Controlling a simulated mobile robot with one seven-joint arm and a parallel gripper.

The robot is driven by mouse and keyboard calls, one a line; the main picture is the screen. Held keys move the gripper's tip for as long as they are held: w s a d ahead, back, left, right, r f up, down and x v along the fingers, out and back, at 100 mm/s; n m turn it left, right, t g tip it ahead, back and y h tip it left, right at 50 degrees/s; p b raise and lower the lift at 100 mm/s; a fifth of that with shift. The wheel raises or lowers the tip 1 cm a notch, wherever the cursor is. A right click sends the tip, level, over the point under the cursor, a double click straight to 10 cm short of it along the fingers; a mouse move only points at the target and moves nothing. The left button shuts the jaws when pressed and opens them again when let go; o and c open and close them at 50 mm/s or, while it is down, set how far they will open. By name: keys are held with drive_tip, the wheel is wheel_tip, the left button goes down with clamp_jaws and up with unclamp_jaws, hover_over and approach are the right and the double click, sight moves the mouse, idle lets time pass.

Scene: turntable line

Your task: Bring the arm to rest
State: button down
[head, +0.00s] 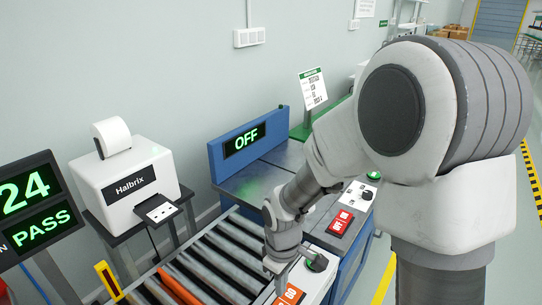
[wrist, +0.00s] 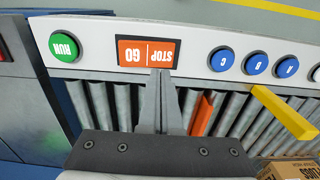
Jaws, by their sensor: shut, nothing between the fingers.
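The switch also shows partly in the head view (head: 291,294). My arm bends down from the upper right of the head view.
The roller conveyor (head: 215,262) runs below, with an orange roller and a yellow bar (wrist: 283,113). A green RUN button (wrist: 63,46) and blue buttons (wrist: 256,63) flank the switch. A Halbrix printer (head: 125,185), an OFF display (head: 245,140) and a 24 PASS display (head: 30,205) stand behind.

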drive_tip(key=s+d+r+m+t+p, duration=0.1)
drive_tip(key=d+r+m+p, duration=0.15)
drive_tip(key=r, duration=0.55)
drive_tip(key=s+d+r+m+t+p, duration=0.1)
drive_tip(key=s+d+r+m+t, duration=0.15)
drive_tip(key=r, duration=0.65)
drive_tip(key=s+d+r+m+t+p, duration=0.2)
drive_tip(key=s+d+r+m+p, duration=0.2)
drive_tip(key=s+r, duration=0.5)
drive_tip(key=shift+d+r+m, duration=0.65)
drive_tip(key=shift+r+m, duration=0.05)
drive_tip(key=shift+r, duration=1.35)
